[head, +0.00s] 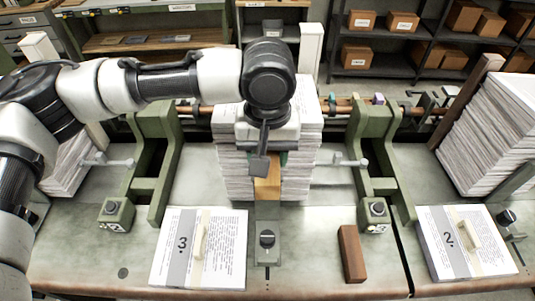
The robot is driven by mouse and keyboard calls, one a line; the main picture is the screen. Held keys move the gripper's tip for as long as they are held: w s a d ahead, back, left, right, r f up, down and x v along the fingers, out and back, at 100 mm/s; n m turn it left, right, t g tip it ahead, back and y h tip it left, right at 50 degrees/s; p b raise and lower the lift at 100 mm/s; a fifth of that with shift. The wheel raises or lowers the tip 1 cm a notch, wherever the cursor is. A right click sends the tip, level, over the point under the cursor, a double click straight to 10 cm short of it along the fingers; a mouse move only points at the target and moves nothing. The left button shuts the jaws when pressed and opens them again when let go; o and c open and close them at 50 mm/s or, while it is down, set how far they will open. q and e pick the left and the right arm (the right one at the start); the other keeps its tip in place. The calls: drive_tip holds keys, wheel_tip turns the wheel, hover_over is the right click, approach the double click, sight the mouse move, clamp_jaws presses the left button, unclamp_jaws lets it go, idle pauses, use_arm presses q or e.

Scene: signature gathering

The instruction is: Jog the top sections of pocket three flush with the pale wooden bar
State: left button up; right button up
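A tall stack of paper sections (301,150) stands in the middle pocket, between two green frames, behind a sheet stack marked 3 (220,262). Its layers look uneven at the edges. My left arm reaches across from the left, and its gripper (260,166) points down in front of the stack. The gripper and wrist hide the stack's middle and part of its top. I cannot tell whether the fingers are open or whether they touch the paper. A light tan wooden piece (267,188) stands upright at the stack's front, just below the gripper. My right gripper is not in view.
A red-brown wooden block (351,253) lies on the bench right of a grey knob unit (267,246). Green frames (375,150) flank the pocket. More paper stacks (492,135) stand at right and left. A sheet stack marked 2 (464,243) lies at front right.

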use_arm(q)
drive_tip(key=shift+s+r+p, duration=0.35)
drive_tip(key=shift+s+p, duration=0.05)
drive_tip(key=shift+p, duration=0.25)
drive_tip(key=s+p, duration=0.1)
drive_tip(key=s, duration=0.1)
drive_tip(key=s+r+p, duration=0.1)
drive_tip(key=s+p, duration=0.1)
drive_tip(key=shift+r, duration=0.15)
drive_tip(key=shift+s, duration=0.45)
